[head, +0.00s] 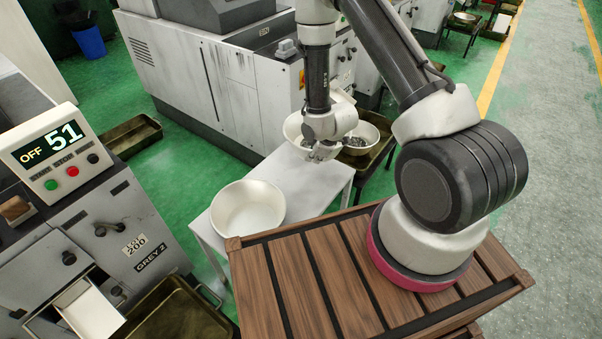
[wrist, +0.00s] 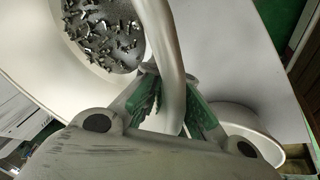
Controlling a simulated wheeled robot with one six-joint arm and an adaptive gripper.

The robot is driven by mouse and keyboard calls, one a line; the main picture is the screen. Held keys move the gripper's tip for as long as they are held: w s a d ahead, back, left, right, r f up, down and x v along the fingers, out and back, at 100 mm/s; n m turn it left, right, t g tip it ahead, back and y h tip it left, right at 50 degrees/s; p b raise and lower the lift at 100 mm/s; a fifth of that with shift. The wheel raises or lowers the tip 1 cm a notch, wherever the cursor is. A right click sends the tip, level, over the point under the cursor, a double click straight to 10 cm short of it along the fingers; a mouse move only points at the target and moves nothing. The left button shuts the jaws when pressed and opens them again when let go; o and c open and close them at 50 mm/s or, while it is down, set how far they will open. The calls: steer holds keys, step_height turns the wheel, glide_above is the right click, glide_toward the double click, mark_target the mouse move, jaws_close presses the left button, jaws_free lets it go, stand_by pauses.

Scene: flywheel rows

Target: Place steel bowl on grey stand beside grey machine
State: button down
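A steel bowl with dark metal chips inside fills the upper left of the wrist view; its pale rim (wrist: 165,45) runs between my gripper's green finger pads (wrist: 176,112). The pads appear closed on this rim. In the head view my gripper (head: 322,153) is over the far end of the grey stand (head: 308,183). Pale bowl wall (head: 293,126) shows beside it, partly hidden by my arm. I cannot tell whether that bowl touches the stand. A second bowl (head: 248,210), empty, sits on the stand's near end and shows lower right in the wrist view (wrist: 262,125).
A grey machine (head: 135,235) labelled GREY 2, with a display reading OFF 51 (head: 50,147), stands at left. A larger grey machine (head: 215,85) stands behind the stand. A bowl part with chips (head: 368,136) shows right of my gripper. My slatted wooden deck (head: 300,285) is in front.

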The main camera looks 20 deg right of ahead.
steer(key=a+f+n, duration=0.1)
steer(key=f, duration=0.1)
steer(key=s+a+f+n, duration=0.1)
steer(key=f, duration=0.1)
steer(key=a+f+n+y, duration=0.1)
steer(key=a+f, duration=0.1)
steer(key=shift+s+f, duration=0.1)
steer(key=shift+s, duration=0.15)
steer(key=shift+f, duration=2.55)
steer(key=c, duration=1.6)
jaws_free()
steer(key=shift+c, duration=0.2)
